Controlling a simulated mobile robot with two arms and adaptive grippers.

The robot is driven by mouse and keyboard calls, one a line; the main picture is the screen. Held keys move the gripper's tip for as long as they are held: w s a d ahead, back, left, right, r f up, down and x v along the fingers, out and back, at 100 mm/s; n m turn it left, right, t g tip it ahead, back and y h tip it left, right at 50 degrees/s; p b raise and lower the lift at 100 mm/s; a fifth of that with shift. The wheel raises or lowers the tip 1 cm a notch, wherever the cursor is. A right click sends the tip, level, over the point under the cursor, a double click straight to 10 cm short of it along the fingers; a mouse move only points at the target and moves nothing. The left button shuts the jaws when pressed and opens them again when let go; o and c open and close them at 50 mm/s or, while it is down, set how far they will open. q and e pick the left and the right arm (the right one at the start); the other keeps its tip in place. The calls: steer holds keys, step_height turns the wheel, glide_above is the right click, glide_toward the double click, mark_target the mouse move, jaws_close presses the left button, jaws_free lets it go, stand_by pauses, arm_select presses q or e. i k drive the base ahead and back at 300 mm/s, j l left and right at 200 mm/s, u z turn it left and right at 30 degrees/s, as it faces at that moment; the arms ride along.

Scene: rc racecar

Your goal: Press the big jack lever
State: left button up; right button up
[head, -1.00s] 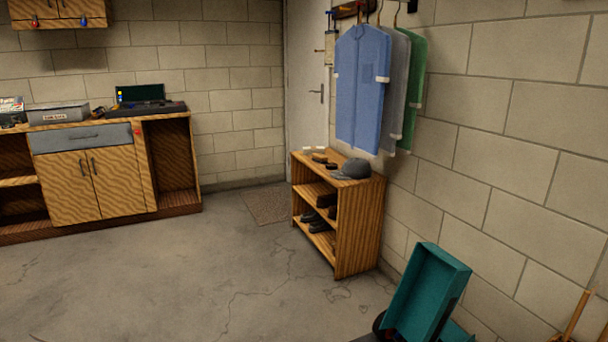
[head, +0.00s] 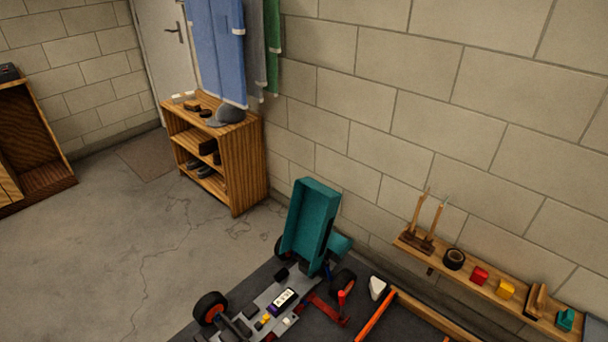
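An RC car chassis (head: 262,308) in grey, with black wheels on red hubs, sits on a dark mat at the bottom of the head view. A teal body panel (head: 307,228) stands tilted up at its far end. A red piece (head: 322,309) that may be part of a jack lies by the chassis, with a small red-tipped upright (head: 341,297) beside it. A long orange bar (head: 375,317) slants at the bottom edge. I cannot tell which of these is the big jack lever. Neither of my grippers is in view.
A wooden wall shelf (head: 480,284) at right holds tools, black tape and small coloured blocks. A wooden shoe rack (head: 236,172) with a cap stands by the wall, below hanging shirts (head: 215,45). The concrete floor (head: 110,255) at left is clear.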

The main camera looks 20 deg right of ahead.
mark_target(341, 294)
steer(key=l+z, duration=0.1)
steer(key=z, duration=1)
steer(key=i+j, duration=0.05)
